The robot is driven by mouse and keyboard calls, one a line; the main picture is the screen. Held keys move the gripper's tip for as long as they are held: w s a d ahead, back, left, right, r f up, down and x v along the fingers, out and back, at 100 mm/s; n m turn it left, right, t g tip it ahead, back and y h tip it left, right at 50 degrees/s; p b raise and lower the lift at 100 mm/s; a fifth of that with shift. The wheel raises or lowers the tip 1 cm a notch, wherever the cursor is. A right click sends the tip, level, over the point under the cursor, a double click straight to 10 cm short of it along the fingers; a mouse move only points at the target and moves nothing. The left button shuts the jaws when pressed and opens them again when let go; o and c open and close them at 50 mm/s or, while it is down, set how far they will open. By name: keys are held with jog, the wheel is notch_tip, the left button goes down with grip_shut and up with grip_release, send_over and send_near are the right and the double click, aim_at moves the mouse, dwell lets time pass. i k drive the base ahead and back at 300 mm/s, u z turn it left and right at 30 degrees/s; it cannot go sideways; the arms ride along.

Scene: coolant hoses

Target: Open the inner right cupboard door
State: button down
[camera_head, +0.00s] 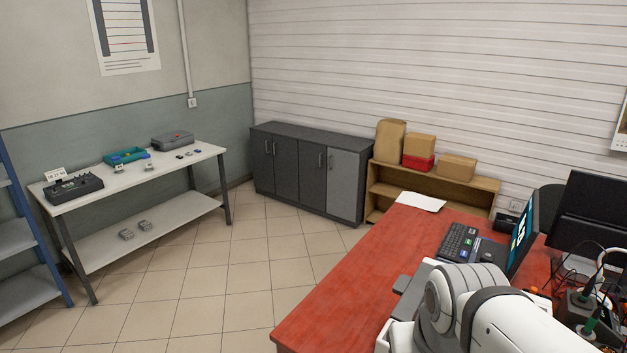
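A dark grey low cupboard (310,133) stands against the back wall, with several doors side by side. The inner right door (309,177) is dark grey and looks shut. Its upright bar handle (320,160) is near its right edge. The outer right door (343,184) is lighter grey, also looks shut, and has its handle (330,161) close beside. The two left doors (273,165) look shut too. White parts of my arm show at the lower right, far from the cupboard. My gripper is not in view.
A red desk (345,283) with keyboard (458,242) and monitors fills the right foreground. A wooden shelf (440,184) with boxes adjoins the cupboard's right end. A white workbench (130,175) stands at the left. Tiled floor (250,260) before the cupboard is clear.

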aim_at(312, 157)
jog(key=u, duration=1.6)
jog(key=i, duration=3.95)
jog(key=z, duration=2.7)
